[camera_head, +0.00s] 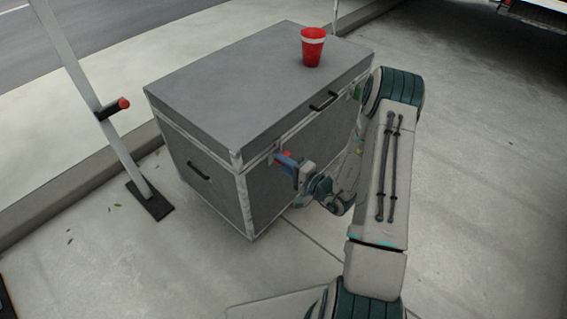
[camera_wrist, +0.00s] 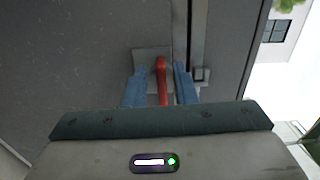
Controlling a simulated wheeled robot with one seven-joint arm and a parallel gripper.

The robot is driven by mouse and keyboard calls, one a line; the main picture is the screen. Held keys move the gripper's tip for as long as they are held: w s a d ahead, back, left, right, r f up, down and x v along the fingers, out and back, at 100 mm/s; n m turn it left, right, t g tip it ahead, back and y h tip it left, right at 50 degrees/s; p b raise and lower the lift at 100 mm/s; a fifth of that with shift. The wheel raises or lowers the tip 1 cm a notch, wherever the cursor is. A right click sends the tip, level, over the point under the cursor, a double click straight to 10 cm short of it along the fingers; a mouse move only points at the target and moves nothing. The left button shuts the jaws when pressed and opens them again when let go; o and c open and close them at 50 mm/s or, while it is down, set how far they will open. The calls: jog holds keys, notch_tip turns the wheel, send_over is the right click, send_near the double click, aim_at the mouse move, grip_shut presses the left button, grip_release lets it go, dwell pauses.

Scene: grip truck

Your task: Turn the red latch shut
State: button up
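The red latch (camera_wrist: 162,78) is on the side of a large grey case (camera_head: 215,75), near the seam below its lid. In the wrist view the latch handle lies between the two blue fingers of my gripper (camera_wrist: 158,90). A gap shows on the left of the handle and a narrower one on its right, so the fingers look open around it. In the head view my gripper (camera_head: 285,165) is at the case's front side near the corner, and only a bit of red shows behind the fingers.
A red cup (camera_head: 312,47) stands on the case lid. Black handles (camera_head: 323,101) are on the case sides. A pole with a red-tipped peg (camera_head: 122,103) stands to the left on a dark foot. The pavement right of my arm is clear.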

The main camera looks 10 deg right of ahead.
jog(key=shift+s+d, duration=0.1)
jog(key=p+v, duration=0.2)
jog(key=v, duration=1.1)
jog(key=shift+s+d, duration=0.2)
jog(key=shift+s, duration=0.05)
jog(key=shift+r, duration=0.1)
